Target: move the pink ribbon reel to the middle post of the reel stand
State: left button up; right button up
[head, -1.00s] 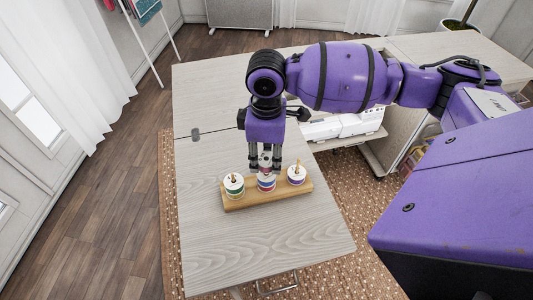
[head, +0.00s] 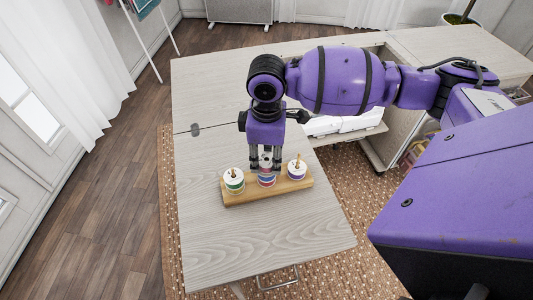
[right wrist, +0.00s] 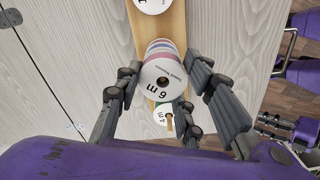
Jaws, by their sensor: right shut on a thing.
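The wooden reel stand (head: 245,196) lies on the table with reels along it. My right gripper (head: 266,170) points down over its middle place, with fingers on both sides of a reel stack. It is shut on the pink ribbon reel (right wrist: 151,56), whose white top face reads "6 m" in the right wrist view. Beneath it is a reel with blue and red bands (head: 267,181). I cannot tell whether the two touch. A green-banded reel (head: 233,183) is at the left end and a purple-blue one (head: 297,172) at the right end.
The pale wooden table (head: 215,240) is clear in front of and left of the stand. A white sewing machine (head: 335,124) sits lower, behind and to the right. A patterned rug (head: 340,240) lies on the floor beyond the table edge.

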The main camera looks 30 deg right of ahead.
jog(key=o, duration=1.1)
jog(key=shift+r, duration=0.1)
notch_tip(320, 180, up, 12)
jog(key=shift+f, duration=0.1)
dwell(0.3)
